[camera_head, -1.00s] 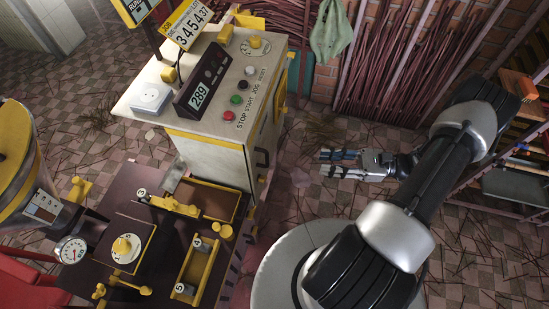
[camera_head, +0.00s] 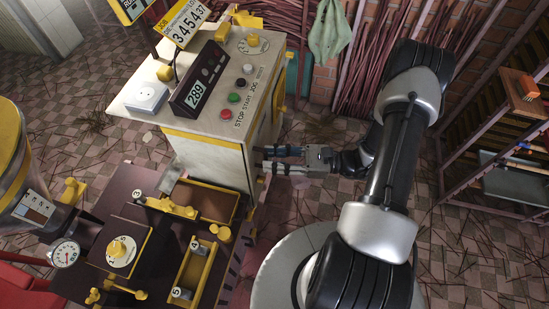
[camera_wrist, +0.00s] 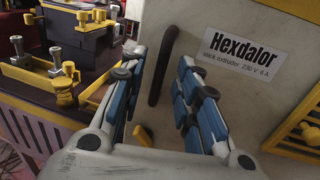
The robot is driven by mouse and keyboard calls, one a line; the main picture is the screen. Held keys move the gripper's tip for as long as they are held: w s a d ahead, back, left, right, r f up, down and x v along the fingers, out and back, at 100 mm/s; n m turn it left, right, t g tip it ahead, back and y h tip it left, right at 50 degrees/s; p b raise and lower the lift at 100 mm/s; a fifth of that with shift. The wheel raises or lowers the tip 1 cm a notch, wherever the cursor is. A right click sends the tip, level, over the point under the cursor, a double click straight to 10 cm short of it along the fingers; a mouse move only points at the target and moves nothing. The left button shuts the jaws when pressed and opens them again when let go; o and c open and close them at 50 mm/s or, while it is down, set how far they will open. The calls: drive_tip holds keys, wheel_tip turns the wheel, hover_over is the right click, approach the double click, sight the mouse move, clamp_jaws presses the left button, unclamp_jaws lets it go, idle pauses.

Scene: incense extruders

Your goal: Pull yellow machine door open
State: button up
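The cream machine with yellow trim (camera_head: 208,158) stands left of my gripper in the head view. In the wrist view its cream side panel (camera_wrist: 225,25) carries a "Hexdalor" label and a black upright bar handle (camera_wrist: 163,65). I cannot make out the door's edges. My gripper (camera_head: 262,158) points left at this side in the head view. In the wrist view my gripper (camera_wrist: 160,78) is open, with the handle showing between its blue-padded fingers. Nothing is held. Whether the fingers reach around the handle is unclear. In the head view my gripper hides part of the panel.
A dark bench with yellow trays (camera_head: 195,272) stands in front of the machine. A shelf rack (camera_head: 490,160) is at the right, and bundles of sticks (camera_head: 400,60) lean on the back wall.

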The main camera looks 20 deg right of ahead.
clamp_jaws()
idle(0.3)
idle(0.5)
